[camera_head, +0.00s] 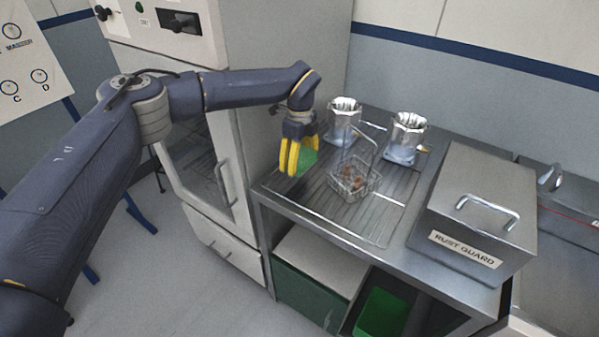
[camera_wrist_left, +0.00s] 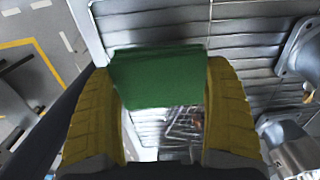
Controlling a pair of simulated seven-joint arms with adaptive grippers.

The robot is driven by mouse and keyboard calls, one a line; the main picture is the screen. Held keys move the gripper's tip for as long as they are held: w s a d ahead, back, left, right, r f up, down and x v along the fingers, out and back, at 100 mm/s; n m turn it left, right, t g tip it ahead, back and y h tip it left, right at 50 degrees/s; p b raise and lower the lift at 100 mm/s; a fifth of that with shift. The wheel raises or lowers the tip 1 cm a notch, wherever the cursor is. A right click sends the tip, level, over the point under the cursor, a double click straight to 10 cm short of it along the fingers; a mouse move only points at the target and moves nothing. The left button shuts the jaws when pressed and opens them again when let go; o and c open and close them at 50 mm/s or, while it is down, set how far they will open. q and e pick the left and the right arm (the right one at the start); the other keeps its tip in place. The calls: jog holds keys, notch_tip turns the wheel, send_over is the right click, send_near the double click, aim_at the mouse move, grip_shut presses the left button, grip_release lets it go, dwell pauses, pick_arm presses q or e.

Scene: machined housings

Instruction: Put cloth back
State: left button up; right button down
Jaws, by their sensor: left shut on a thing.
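A green cloth (camera_head: 306,160) shows at my left gripper (camera_head: 292,160), over the back left corner of the metal draining table. The left gripper's yellow fingers are shut on the cloth. In the left wrist view the cloth (camera_wrist_left: 157,78) spans the space between the two fingers (camera_wrist_left: 160,105). I cannot tell whether the cloth touches the table. My right gripper is in neither view.
A wire basket (camera_head: 354,182) with small brown parts stands on the ribbed table (camera_head: 335,222). Two shiny machined housings (camera_head: 343,112) (camera_head: 408,130) stand behind it. A "RUST GUARD" metal box (camera_head: 478,205) is at right. Green bins (camera_head: 310,292) (camera_head: 384,312) sit below.

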aim_at(300, 156)
pick_arm(q)
jog(key=shift+f, duration=2.9)
jog(key=shift+f, duration=0.1)
jog(key=o, duration=1.1)
jog(key=shift+c, duration=0.2)
notch_tip(300, 156, up, 12)
jog(key=shift+r, duration=0.15)
